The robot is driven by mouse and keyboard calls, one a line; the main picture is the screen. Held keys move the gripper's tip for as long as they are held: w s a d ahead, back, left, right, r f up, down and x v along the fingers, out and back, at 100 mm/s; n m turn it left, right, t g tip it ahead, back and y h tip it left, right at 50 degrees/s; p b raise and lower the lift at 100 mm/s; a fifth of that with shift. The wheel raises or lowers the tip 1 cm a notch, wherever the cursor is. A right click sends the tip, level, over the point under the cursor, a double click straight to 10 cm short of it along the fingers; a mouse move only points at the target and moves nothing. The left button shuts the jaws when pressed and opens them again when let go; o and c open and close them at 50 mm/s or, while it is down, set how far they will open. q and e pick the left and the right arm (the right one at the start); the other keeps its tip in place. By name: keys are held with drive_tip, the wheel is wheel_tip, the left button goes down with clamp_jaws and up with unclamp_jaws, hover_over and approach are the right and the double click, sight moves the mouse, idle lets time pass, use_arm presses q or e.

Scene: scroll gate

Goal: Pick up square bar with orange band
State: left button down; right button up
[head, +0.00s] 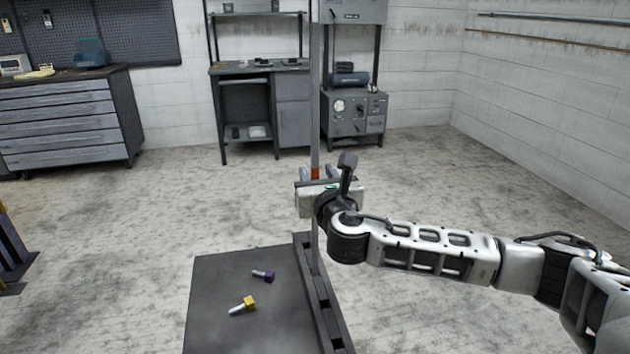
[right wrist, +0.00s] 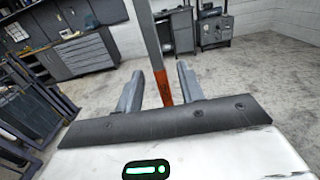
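The square bar (head: 315,90) is a tall grey upright with an orange band (head: 315,173). Its lower end meets the slotted dark rail (head: 303,262) at the table's right edge. My right gripper (head: 318,176) is at the height of the band. In the right wrist view the two fingers of the right gripper (right wrist: 160,70) are spread, with the orange band (right wrist: 163,88) showing between them and a gap on each side. Whether the bar is fully between the fingers or just beyond them is hard to tell. My left gripper is not in view.
A dark table (head: 225,285) holds a purple-headed peg (head: 263,275) and a yellow-headed peg (head: 243,306). A drawer cabinet (head: 65,120), a workbench (head: 262,105) and a grey machine (head: 355,112) stand along the back wall. The floor between is clear.

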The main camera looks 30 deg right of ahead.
drive_tip(key=shift+x, duration=1.25)
clamp_jaws()
idle(0.4)
drive_tip(key=shift+r, duration=0.25)
